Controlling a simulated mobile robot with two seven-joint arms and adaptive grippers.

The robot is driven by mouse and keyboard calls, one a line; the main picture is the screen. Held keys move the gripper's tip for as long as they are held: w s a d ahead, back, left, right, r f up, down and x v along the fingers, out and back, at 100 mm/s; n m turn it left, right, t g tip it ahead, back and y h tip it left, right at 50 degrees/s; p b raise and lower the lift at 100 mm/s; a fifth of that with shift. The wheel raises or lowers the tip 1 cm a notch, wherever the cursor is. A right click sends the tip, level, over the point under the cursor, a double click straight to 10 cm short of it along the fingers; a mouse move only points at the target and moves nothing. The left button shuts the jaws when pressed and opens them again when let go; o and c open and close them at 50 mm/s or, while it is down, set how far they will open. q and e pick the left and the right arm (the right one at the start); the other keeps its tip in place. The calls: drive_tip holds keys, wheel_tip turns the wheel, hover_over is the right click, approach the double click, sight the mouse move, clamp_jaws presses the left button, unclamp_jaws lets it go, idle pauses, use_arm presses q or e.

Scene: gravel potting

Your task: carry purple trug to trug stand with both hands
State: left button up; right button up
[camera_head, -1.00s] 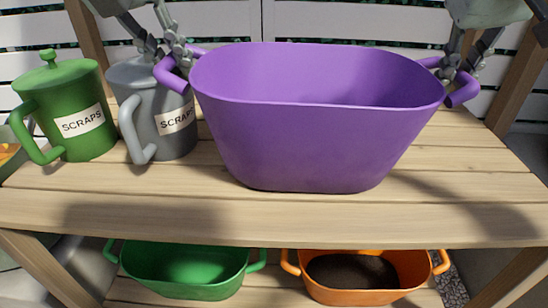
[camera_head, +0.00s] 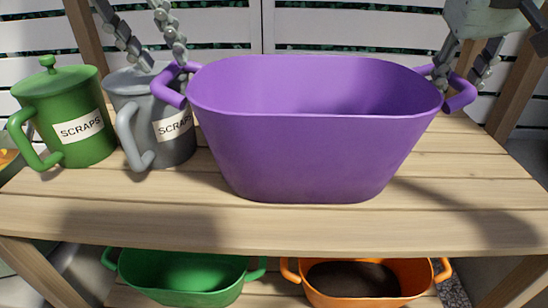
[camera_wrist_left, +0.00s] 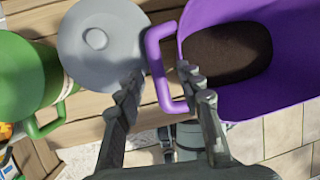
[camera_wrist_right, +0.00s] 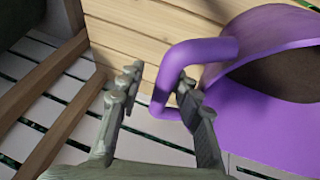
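The purple trug (camera_head: 310,150) stands upright on the wooden top of a stand (camera_head: 150,215). It has a handle at each end, and dark fill shows inside it in both wrist views. My left gripper (camera_head: 166,68) is at the left handle (camera_wrist_left: 157,65), its fingers apart on either side of it. My right gripper (camera_head: 459,80) is at the right handle (camera_wrist_right: 170,75), also with its fingers spread and the handle bar between or just beyond them. Neither gripper is closed on its handle. Exact contact at the fingertips is unclear.
A grey scraps pot (camera_head: 155,120) stands close beside the left handle, with a green scraps pot (camera_head: 65,115) left of it. On the lower shelf are a green trug (camera_head: 180,275) and an orange trug (camera_head: 370,285) with dark fill. The top's front and right are clear.

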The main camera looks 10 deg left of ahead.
use_arm(q)
drive_tip(key=v, duration=0.2)
drive_tip(key=shift+s+r, duration=0.1)
drive_tip(key=shift+r, duration=0.2)
use_arm(e)
drive_tip(key=shift+r, duration=0.25)
drive_tip(key=v, duration=1.1)
drive_tip(key=shift+s+r, duration=0.2)
drive_tip(key=shift+s, duration=0.05)
use_arm(q)
drive_tip(key=shift+a, duration=0.1)
